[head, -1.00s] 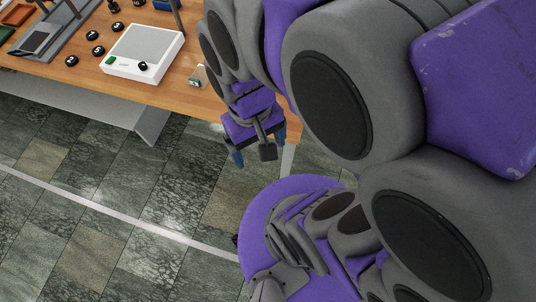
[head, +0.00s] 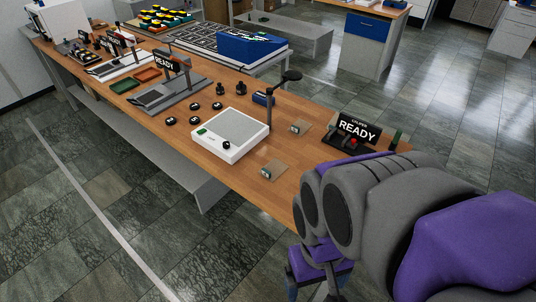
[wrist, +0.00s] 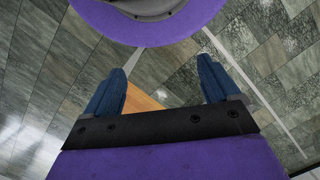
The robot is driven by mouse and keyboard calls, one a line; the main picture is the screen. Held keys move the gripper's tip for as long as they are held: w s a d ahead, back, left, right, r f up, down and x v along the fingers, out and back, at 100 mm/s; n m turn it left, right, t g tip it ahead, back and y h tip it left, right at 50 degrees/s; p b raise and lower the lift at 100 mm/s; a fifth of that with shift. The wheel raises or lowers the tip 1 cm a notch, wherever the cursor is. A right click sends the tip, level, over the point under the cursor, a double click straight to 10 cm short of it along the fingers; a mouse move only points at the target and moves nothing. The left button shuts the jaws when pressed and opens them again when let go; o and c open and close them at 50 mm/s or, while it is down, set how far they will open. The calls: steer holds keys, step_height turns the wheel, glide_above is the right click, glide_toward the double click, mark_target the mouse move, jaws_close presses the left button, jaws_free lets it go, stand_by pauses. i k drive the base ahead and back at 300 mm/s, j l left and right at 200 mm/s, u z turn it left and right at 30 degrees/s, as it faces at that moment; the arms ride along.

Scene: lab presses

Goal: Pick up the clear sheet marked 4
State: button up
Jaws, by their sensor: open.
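Two small clear sheets with little labels lie on the wooden bench: one (head: 274,170) near the front edge, right of the white plate device, and one (head: 299,127) farther back. The marks on their labels are too small to read, so I cannot tell which is marked 4. My gripper (head: 318,288) hangs low at the bottom of the head view, in front of the bench edge and apart from both sheets. In the wrist view my gripper (wrist: 163,78) has its blue fingers spread with nothing between them. No sheet shows there.
The white plate device (head: 231,135) with a post stands left of the sheets. A black READY sign (head: 358,130) with a red button stands at the right. Several black round pieces (head: 195,107) and a grey press (head: 160,95) lie farther left. Open tiled floor (head: 100,230) is in front.

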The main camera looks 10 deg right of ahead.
mark_target(275, 169)
steer(key=i+j+z, duration=0.15)
steer(key=j, duration=0.25)
steer(key=i+j+z, duration=0.15)
steer(key=j, duration=0.25)
steer(key=i+j+z, duration=0.15)
steer(key=j, duration=0.25)
steer(key=j+z, duration=0.15)
steer(key=j, duration=0.25)
steer(key=z, duration=1.6)
